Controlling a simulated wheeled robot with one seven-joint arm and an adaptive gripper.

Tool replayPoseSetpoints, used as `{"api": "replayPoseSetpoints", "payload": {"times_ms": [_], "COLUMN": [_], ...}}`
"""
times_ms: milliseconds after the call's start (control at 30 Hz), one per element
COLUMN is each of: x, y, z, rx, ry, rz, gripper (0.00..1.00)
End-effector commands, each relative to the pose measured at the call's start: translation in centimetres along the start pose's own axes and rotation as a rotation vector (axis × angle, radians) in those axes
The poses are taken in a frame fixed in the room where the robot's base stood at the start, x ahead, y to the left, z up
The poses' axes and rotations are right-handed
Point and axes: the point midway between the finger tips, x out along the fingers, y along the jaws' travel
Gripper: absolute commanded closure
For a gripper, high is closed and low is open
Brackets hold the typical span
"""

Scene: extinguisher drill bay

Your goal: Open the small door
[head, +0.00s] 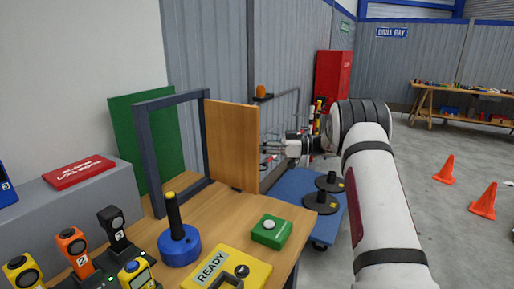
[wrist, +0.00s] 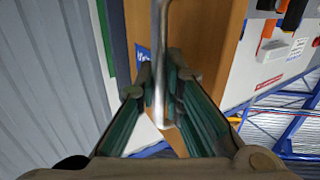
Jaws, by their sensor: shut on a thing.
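The small door is a wooden panel (head: 231,146) on the right post of a dark upright frame (head: 146,150) on the workbench. It stands swung out from the frame, whose opening is clear with a green board seen behind it. My gripper (head: 268,147) is at the right side of the door. In the wrist view, my gripper's fingers (wrist: 160,82) are on both sides of a metal bar handle (wrist: 161,40) and shut on it. The wooden door face (wrist: 206,40) shows behind the handle. The far side of the door is hidden in the head view.
On the bench (head: 225,212) stand a blue base with a black post (head: 178,243), a green button box (head: 271,231) and a yellow READY box (head: 230,270). A blue cart (head: 290,188) with dark discs stands right of the bench. Orange cones (head: 485,201) stand on open floor at right.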

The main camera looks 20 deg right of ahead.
Motion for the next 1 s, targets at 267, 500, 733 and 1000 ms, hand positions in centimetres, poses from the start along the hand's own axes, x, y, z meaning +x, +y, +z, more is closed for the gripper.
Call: {"api": "replayPoseSetpoints", "payload": {"times_ms": [267,500,733,1000], "x": [0.1,0.1,-0.3,-4.7], "y": [-0.1,-0.1,0.0,0.0], "z": [0.0,0.0,0.0,0.1], "rx": [0.002,0.002,0.001,0.002], "ry": [0.002,0.002,0.001,0.000], "rz": [-0.005,-0.005,-0.003,0.000], "gripper": [1.00,0.82,0.82,0.82]}}
